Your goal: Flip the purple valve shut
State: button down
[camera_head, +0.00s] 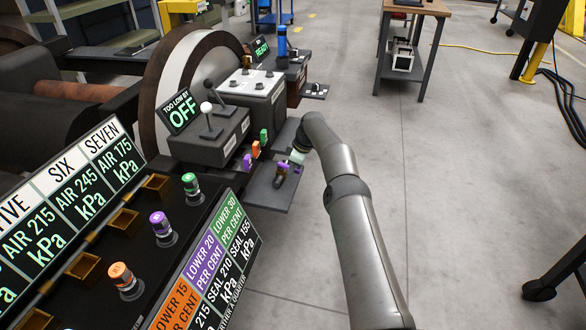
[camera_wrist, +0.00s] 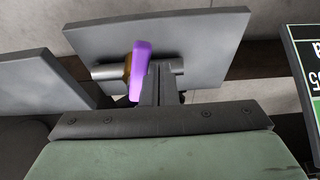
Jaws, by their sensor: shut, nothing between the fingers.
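The purple valve has a purple lever (camera_wrist: 140,72) on a brass body with a short grey pipe to each side, over a grey plate (camera_wrist: 205,35).
Purple, orange and green blocks (camera_head: 256,149) stand left of the valve, below a grey box with levers (camera_head: 210,133) and an "OFF" display (camera_head: 182,110). A slanted panel with coloured knobs (camera_head: 160,225) fills the lower left.

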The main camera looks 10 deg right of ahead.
jog(key=p+v, duration=0.3)
jog(key=v, duration=1.4)
jog(key=shift+r, duration=0.25)
jog(key=shift+d, duration=0.1)
jog(key=s+a+r+m+h+p, duration=0.1)
jog(key=s+a+r+m+p, duration=0.15)
jog(key=s+r+p, duration=0.5)
jog(key=s+a+r+m+h+p, duration=0.1)
jog(key=s+a+r+m+p, duration=0.15)
jog(key=s+r, duration=0.9)
jog(key=s+d+r+m+p, duration=0.1)
jog(key=s+r+m+p, duration=0.1)
jog(key=s, duration=0.9)
jog(key=s+d+r+m+h+p, duration=0.1)
jog(key=s+p, duration=0.4)
jog(key=s, duration=0.6)
jog(key=s+d+r+m+g+p, duration=0.1)
jog(key=s+m, duration=0.4)
jog(key=s, duration=0.6)
notch_tip(320, 180, up, 2)
jog(key=d+p, duration=0.1)
jog(key=p, duration=0.1)
jog(key=shift+s+d+p, duration=0.25)
jog(key=shift+s+p, duration=0.05)
jog(key=shift+p, duration=0.05)
